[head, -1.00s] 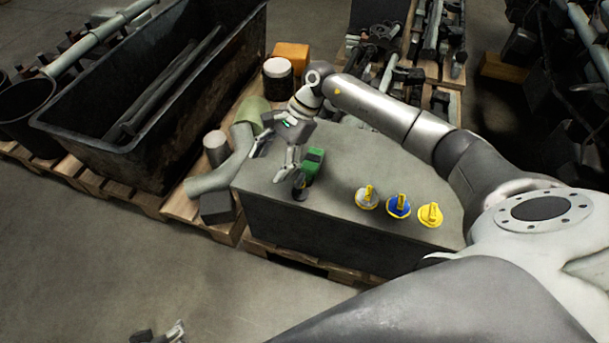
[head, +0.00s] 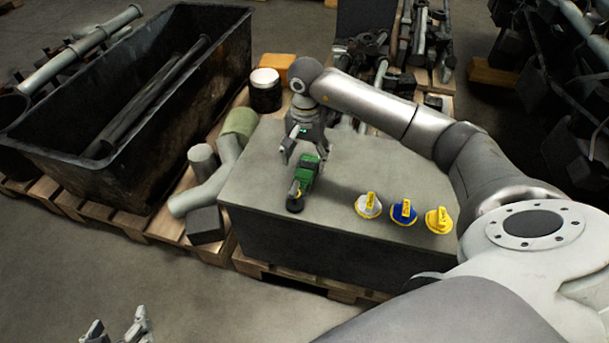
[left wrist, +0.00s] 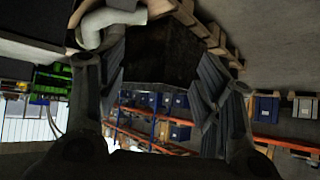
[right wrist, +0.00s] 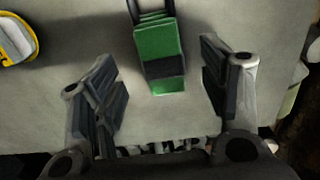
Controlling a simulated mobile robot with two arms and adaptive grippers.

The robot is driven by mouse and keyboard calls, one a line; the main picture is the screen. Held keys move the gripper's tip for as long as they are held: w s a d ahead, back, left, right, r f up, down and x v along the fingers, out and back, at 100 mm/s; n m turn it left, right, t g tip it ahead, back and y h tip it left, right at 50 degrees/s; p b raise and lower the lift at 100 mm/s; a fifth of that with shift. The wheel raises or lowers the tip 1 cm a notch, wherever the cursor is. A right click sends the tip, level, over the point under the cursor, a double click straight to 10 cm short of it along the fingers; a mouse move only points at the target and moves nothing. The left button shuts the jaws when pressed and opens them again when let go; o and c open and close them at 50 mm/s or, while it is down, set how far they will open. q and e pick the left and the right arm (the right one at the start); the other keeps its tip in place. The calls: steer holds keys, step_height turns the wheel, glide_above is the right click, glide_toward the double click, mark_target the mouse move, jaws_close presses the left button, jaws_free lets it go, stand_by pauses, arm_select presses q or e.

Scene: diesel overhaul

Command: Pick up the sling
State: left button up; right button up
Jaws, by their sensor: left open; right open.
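The sling (head: 306,172) is a green folded bundle with a black band, lying on the grey block's top near its left end. A dark looped end points toward the block's front edge. It also shows in the right wrist view (right wrist: 158,48), lying between the finger lines. My right gripper (head: 306,152) is open and empty at the sling's far end, one finger on each side; I cannot tell whether either touches it. My left gripper (head: 118,332) is open and empty, low at the left over the floor, away from the block and partly cut off.
Three knobbed discs stand on the grey block (head: 262,185) to the right: grey-yellow (head: 368,206), blue-yellow (head: 403,212) and yellow (head: 439,220). A black bin (head: 70,165), a pale bent pipe (head: 205,188) and a dark cylinder (head: 265,95) stand left. Clear floor lies in front.

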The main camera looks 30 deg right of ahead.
mark_target(304, 170)
steer(key=f, duration=0.2)
steer(key=f+b, duration=0.1)
steer(key=f, duration=0.1)
steer(key=shift+s+a+f, duration=0.15)
steer(key=shift+a+f, duration=0.05)
steer(key=shift+f, duration=0.35)
arm_select(q)
steer(key=w+d+r+t+h, duration=0.1)
steer(key=w+d+r+t, duration=0.1)
steer(key=w+r+t, duration=0.1)
step_height(304, 170, up, 2)
steer(key=shift+w+r+t, duration=0.1)
steer(key=shift+w+t, duration=0.3)
steer(key=shift+w, duration=0.3)
arm_select(e)
steer(key=shift+c, duration=0.4)
steer(key=c, duration=1.2)
